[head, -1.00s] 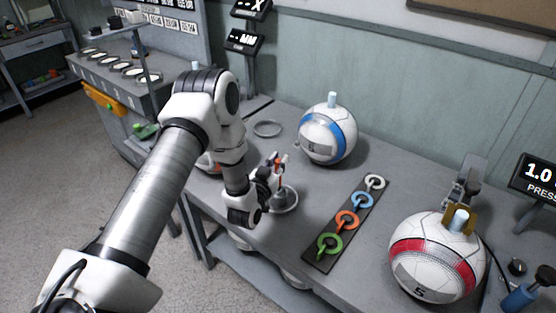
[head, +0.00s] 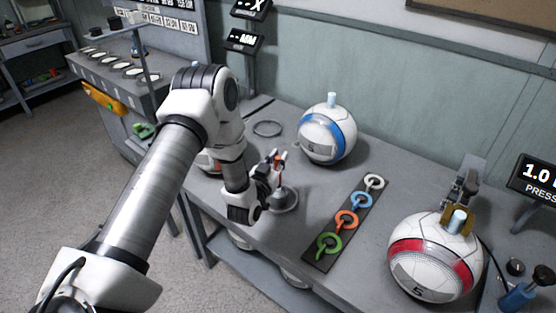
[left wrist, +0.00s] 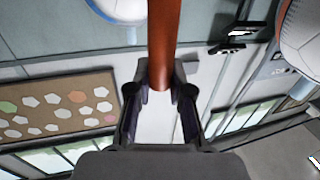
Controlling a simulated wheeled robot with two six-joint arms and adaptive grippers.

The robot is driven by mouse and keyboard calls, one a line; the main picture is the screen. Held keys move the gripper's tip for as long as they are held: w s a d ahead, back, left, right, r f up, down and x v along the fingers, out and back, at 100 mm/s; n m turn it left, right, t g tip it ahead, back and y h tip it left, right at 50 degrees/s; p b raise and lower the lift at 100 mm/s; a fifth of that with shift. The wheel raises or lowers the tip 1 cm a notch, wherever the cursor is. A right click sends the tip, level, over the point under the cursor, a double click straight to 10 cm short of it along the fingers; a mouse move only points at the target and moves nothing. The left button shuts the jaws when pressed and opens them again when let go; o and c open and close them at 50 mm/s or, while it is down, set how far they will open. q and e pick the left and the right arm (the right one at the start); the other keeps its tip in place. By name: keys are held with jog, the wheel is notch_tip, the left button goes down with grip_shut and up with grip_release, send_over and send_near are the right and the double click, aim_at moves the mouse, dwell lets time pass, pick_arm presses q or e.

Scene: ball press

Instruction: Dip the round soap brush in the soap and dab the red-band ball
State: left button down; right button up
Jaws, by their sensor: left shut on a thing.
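My left gripper (head: 276,164) is shut on an orange-red rod, which looks like the soap brush's handle (left wrist: 164,40). In the left wrist view the rod runs upward from between the fingertips (left wrist: 160,88). The brush head is hidden. In the head view the gripper is over or just beside a round grey dish (head: 288,203), perhaps the soap; whether the brush touches it I cannot tell. The red-band ball (head: 408,250) sits at the front right of the table, with a pale plug on top. My right gripper is not in view.
A blue-band ball (head: 325,145) stands behind the gripper. A dark strip with several coloured rings (head: 347,220) lies between the gripper and the red-band ball. A grey ring (head: 267,129) lies at the back left. A tan-jawed fixture (head: 475,219) stands by the red-band ball.

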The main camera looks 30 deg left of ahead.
pick_arm(q)
jog(key=shift+r+p, duration=1.9)
jog(key=shift+r, duration=1.05)
